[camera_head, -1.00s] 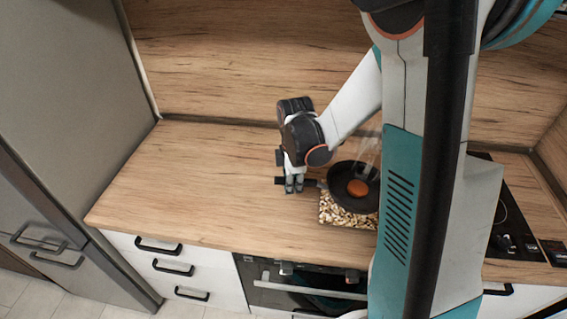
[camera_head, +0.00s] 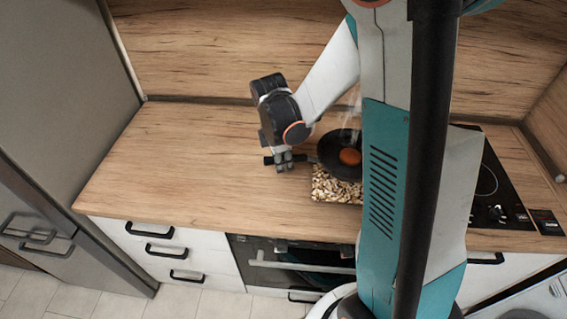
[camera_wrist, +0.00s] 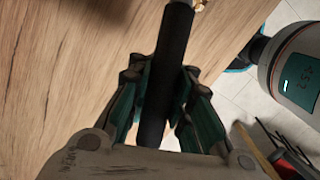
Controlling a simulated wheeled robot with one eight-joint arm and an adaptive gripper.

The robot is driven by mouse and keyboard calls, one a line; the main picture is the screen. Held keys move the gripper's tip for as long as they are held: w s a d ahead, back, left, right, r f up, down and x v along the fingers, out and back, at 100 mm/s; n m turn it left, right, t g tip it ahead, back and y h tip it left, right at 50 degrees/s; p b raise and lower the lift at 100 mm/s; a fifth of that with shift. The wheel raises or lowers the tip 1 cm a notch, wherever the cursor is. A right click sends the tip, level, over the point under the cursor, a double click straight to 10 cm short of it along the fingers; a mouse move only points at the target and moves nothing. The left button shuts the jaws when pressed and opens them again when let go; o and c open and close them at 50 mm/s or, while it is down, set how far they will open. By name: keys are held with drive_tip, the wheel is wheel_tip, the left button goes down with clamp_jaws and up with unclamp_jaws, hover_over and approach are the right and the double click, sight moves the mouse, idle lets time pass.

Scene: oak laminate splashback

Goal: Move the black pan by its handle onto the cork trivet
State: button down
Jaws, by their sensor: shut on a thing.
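The black pan (camera_head: 328,153) has a round orange item (camera_head: 350,156) in it. In the head view it overlaps the back part of the cork trivet (camera_head: 326,189), a square of pale and dark pieces on the counter. Whether the pan touches the trivet or hangs just above it, I cannot tell. My gripper (camera_head: 283,160) is left of the pan, shut on its black handle. In the wrist view the handle (camera_wrist: 172,55) runs between the fingers of my gripper (camera_wrist: 158,100). My arm hides the pan's right side and the trivet's right end.
The wooden counter (camera_head: 190,170) is clear to the left. A black cooktop (camera_head: 490,195) lies to the right, partly behind my arm. A wooden splashback (camera_head: 200,50) stands behind, and a grey fridge (camera_head: 60,90) is at far left. Pale steam rises over the pan.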

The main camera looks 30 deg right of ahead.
drive_tip(key=shift+f+b, duration=3.1)
drive_tip(key=shift+f, duration=0.55)
drive_tip(key=shift+f+b, duration=0.55)
drive_tip(key=shift+b, duration=0.1)
drive_tip(key=c, duration=1.4)
unclamp_jaws()
drive_tip(key=shift+o, duration=0.2)
drive_tip(key=shift+w+a+b, duration=0.1)
drive_tip(key=shift+w+a, duration=0.15)
drive_tip(key=shift+a, duration=0.9)
drive_tip(key=shift+w+a+b, duration=0.15)
drive_tip(key=shift+w+a, duration=0.15)
drive_tip(key=shift+a, duration=0.8)
drive_tip(key=shift+w+a+b, duration=0.1)
drive_tip(key=shift+w+a, duration=0.15)
drive_tip(key=shift+a, duration=0.9)
wheel_tip(320, 180, up, 7)
drive_tip(key=p, duration=0.4)
drive_tip(key=shift+p, duration=0.35)
